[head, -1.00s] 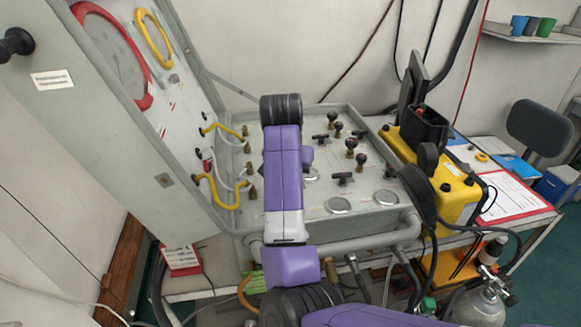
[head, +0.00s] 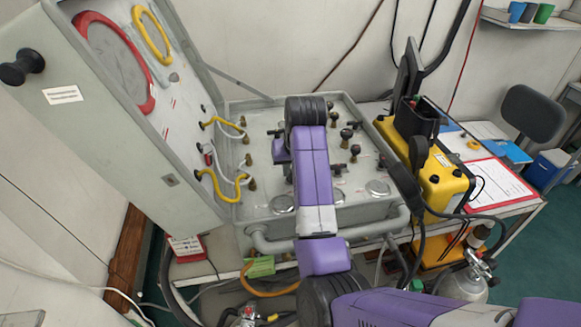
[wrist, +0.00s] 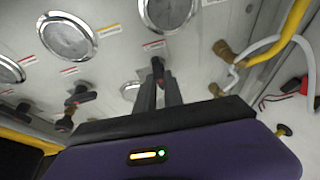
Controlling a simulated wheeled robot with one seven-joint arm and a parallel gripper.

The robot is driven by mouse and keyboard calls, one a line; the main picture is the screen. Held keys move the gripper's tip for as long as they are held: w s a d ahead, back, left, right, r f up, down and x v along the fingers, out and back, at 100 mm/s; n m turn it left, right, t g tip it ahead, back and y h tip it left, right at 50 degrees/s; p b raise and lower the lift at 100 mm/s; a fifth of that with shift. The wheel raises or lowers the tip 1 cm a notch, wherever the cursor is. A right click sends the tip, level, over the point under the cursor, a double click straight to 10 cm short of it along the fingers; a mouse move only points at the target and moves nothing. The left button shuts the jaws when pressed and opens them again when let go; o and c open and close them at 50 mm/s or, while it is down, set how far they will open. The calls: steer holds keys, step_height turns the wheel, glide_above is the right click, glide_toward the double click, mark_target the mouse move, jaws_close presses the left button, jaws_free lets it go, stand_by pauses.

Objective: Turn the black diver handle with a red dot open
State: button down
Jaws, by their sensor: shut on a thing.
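In the wrist view my gripper (wrist: 158,88) is shut on a small black handle (wrist: 157,66) that stands up from the grey panel. A bit of red shows at the fingertips. The fingers cover most of the handle, so I cannot tell its exact angle. In the head view my purple arm reaches over the middle of the grey air panel (head: 240,212), and my fingers and the held handle are hidden behind it.
Other black handles (wrist: 80,95) stand left of my fingers in the wrist view. Round gauges (wrist: 67,36) lie around them. Brass fittings (wrist: 224,52) and a yellow hose (wrist: 296,32) are at the right. A yellow case (head: 447,183) stands right of the panel.

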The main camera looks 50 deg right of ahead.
steer(key=c, duration=1.5)
jaws_free()
steer(key=shift+o, duration=0.2)
steer(key=shift+r, duration=0.1)
steer(key=v, duration=0.7)
steer(key=shift+r, duration=0.25)
